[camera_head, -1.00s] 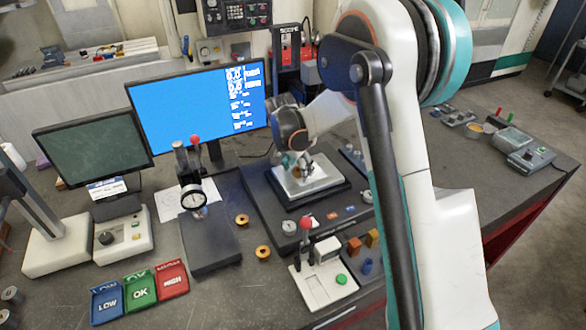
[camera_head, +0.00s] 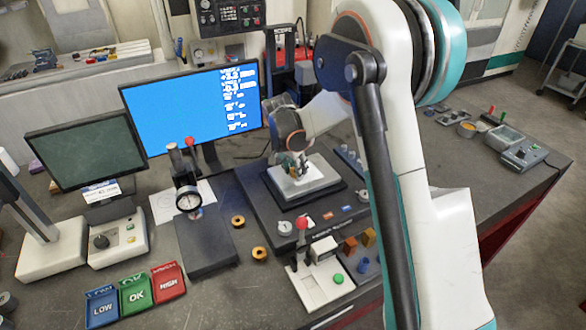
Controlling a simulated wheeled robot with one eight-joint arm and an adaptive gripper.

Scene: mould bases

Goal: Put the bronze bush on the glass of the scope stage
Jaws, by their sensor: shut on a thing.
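The scope stage (camera_head: 279,213) is a dark block with a pale glass plate (camera_head: 322,177) on its top, in the middle of the bench. My gripper (camera_head: 298,176) points down over the glass, low and near its middle. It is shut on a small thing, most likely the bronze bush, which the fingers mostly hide. I cannot tell whether the bush touches the glass. Two similar bronze rings lie on the bench left of the stage, one farther back (camera_head: 238,221) and one nearer (camera_head: 259,254).
A dial gauge stand (camera_head: 188,199) and a blue-screened monitor (camera_head: 190,108) stand to the left. LOW (camera_head: 101,307), OK (camera_head: 137,295) and HIGH (camera_head: 168,283) trays lie at the front left. A white device with a red knob (camera_head: 318,274) stands before the stage.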

